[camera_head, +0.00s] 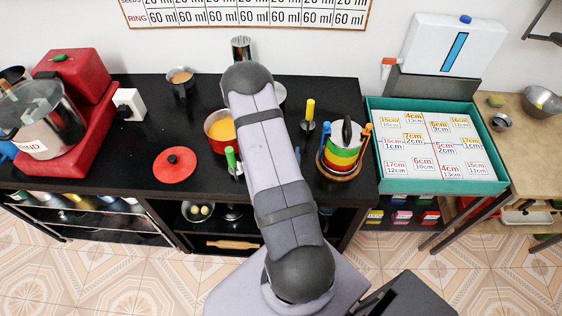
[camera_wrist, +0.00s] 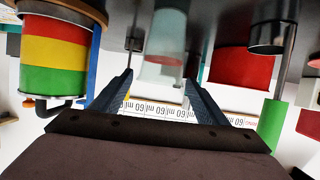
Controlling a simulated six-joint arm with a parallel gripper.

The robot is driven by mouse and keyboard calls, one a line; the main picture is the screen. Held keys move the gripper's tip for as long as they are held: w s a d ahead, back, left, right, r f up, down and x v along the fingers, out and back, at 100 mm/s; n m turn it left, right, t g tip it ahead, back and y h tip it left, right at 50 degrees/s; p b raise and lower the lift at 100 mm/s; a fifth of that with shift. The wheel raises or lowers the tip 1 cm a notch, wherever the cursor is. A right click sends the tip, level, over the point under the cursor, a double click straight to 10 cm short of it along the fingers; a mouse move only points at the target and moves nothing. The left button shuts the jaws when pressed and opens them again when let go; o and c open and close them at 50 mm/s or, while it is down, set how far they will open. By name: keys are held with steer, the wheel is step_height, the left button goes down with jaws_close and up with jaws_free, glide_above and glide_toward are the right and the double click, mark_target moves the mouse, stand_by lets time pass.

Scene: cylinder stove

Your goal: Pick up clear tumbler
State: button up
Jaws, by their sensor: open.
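The clear tumbler (camera_wrist: 166,42) shows in the wrist view as a pale, see-through cup, upside down in this picture, on the dark counter. It appears between and beyond the fingertips of my gripper (camera_wrist: 159,78). The jaws are open, with one finger on each side of the tumbler's outline and a gap between them. I cannot tell how far the tumbler is from the tips. In the head view my arm covers my gripper and most or all of the tumbler.
A striped pot (camera_head: 342,150) stands right of my arm. A red pot with orange content (camera_head: 220,130) stands left. A red lid (camera_head: 175,164) lies on the black counter (camera_head: 130,165). Yellow-handled (camera_head: 310,110) and green-handled (camera_head: 231,158) tools stand close by. A metal cup (camera_head: 241,48) is behind.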

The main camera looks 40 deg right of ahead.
steer(key=shift+y, duration=0.3)
steer(key=f, duration=0.1)
steer(key=s+a+f+b, duration=0.1)
steer(key=f, duration=0.2)
steer(key=shift+s+a+f, duration=0.15)
steer(key=shift+s+f, duration=0.05)
steer(key=shift+w+d+f+b, duration=0.4)
steer(key=shift+w+d+b, duration=0.05)
steer(key=shift+b, duration=0.75)
steer(key=shift+w+d+b, duration=0.25)
steer(key=shift+b, duration=0.05)
steer(key=shift+f, duration=0.1)
steer(key=shift+w+d+f+b, duration=0.35)
steer(key=shift+b, duration=0.5)
steer(key=shift+w+d+f+p, duration=0.1)
steer(key=shift+w+d+p, duration=0.35)
steer(key=shift+d, duration=0.1)
steer(key=shift+x, duration=1.25)
steer(key=shift+f, duration=0.15)
